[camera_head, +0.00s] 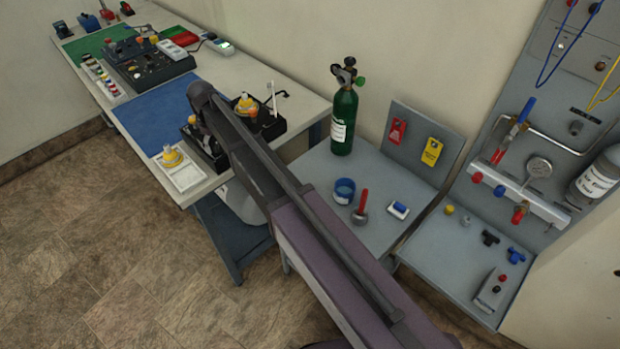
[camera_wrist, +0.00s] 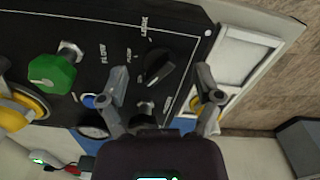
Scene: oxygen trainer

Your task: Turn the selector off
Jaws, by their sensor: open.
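In the wrist view, a black panel (camera_wrist: 200,22) with white lettering fills the upper part. The selector, a black knob (camera_wrist: 158,66) with a pale pointer line, sits on it. My gripper (camera_wrist: 161,75) is open, with one finger on each side of the selector and a gap to each finger. I cannot tell how close the fingertips are to the panel face. In the head view, my arm reaches over the near end of the white bench and hides the gripper and the selector. Part of a black unit (camera_head: 205,152) shows beside the arm.
A green knob (camera_wrist: 52,73) is left of my fingers, near a yellow part (camera_wrist: 17,112). A white tray (camera_head: 185,176) is beside the black unit. A grey table (camera_head: 325,175) bears a green cylinder (camera_head: 343,120). Floor (camera_head: 100,250) is clear in front.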

